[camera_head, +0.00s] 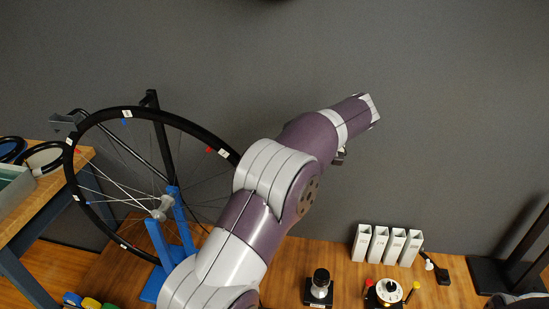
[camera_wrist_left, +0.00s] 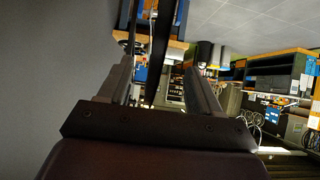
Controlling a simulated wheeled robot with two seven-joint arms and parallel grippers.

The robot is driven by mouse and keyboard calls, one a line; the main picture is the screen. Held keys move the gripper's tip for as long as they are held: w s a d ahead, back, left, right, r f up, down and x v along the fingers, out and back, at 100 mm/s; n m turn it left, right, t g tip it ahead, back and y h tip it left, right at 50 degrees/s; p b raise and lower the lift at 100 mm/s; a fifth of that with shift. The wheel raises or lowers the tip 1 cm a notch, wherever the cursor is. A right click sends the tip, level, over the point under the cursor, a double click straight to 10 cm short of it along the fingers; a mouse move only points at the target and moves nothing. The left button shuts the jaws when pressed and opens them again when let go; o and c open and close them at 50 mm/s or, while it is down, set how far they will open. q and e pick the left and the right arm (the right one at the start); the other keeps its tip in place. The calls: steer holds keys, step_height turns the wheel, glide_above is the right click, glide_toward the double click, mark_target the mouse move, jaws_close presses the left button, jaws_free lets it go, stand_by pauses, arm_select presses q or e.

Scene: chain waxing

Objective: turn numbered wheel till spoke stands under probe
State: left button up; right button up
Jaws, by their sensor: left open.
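The wheel (camera_head: 187,124) stands upright at the left of the head view. Its black rim carries small white labels and red and blue marks. Its hub (camera_head: 161,208) sits in a blue stand (camera_head: 157,243). A dark grey wedge-shaped piece (camera_head: 62,122) is beside the rim's upper left; I cannot tell whether it is the probe. My purple and white arm hides the wheel's lower right. My left gripper (camera_wrist_left: 158,70) is open in the left wrist view, with a dark narrow bar between its fingers, perhaps the rim; contact is unclear. The head view does not clearly show that gripper.
A wooden table (camera_head: 52,192) with black rings stands at the left. White upright boxes (camera_head: 388,245), a small black device (camera_head: 319,288) and a round device with coloured knobs (camera_head: 384,293) stand on the wooden surface at the right. A dark frame (camera_head: 510,250) is farther right.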

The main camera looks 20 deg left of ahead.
arm_select(q)
steer(key=b+x, duration=0.8)
steer(key=shift+f, duration=0.5)
steer(key=shift+r, duration=0.55)
steer(key=shift+a+p, duration=0.3)
steer(key=shift+p, duration=0.25)
